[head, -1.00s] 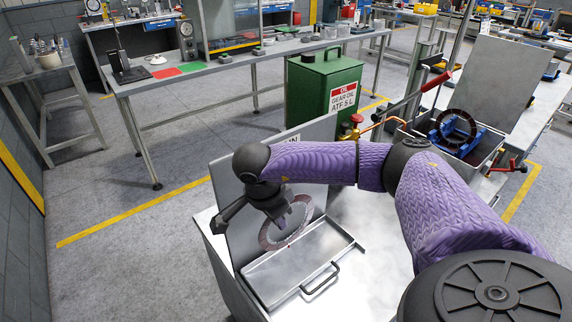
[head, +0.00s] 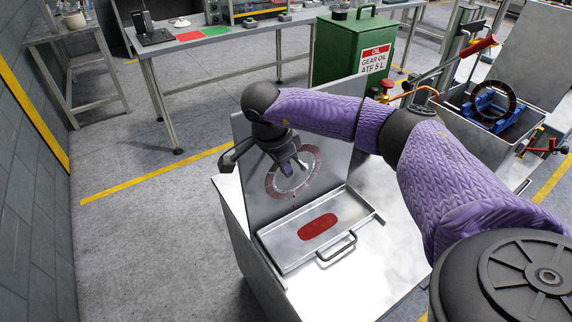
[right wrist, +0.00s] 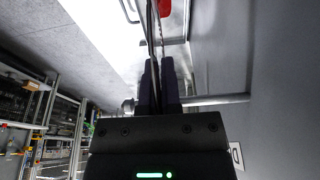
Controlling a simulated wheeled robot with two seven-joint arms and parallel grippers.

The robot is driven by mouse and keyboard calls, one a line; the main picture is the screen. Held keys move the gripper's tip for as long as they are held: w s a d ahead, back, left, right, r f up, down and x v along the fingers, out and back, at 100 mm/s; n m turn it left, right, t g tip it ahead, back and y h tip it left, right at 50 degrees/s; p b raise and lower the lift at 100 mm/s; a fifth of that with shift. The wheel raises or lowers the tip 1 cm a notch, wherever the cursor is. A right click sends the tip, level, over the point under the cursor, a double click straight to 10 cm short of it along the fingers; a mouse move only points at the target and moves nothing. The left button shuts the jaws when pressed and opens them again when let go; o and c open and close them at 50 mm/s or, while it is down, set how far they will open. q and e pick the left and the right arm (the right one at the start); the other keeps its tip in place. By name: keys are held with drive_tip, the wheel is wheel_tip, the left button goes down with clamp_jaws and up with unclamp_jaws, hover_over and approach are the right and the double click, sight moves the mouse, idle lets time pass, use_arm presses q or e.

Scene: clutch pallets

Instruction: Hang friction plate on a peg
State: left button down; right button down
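My right gripper (head: 290,170) is shut on the friction plate (head: 313,183), a brownish-red ring. It holds the upper-left part of the ring in front of the upright grey panel (head: 255,145), above a metal tray. In the right wrist view, the fingers (right wrist: 158,88) pinch the plate (right wrist: 153,35), seen edge-on. A silver peg (right wrist: 215,99) sticks out from the panel and shows on both sides of the fingers; its knobbed end is at left. The fingers hide its middle, so I cannot tell whether it passes through the ring. My left gripper is out of view.
The tray (head: 273,245) with a handle holds a red puddle (head: 318,227) below the plate. At right, a bin (head: 455,98) holds another ring (head: 514,97) on a blue stand. A green oil can (head: 338,50) stands behind the panel.

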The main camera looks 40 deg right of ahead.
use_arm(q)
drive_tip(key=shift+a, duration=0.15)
use_arm(e)
drive_tip(key=c, duration=1.3)
unclamp_jaws()
drive_tip(key=o, duration=0.6)
drive_tip(key=shift+c, duration=0.2)
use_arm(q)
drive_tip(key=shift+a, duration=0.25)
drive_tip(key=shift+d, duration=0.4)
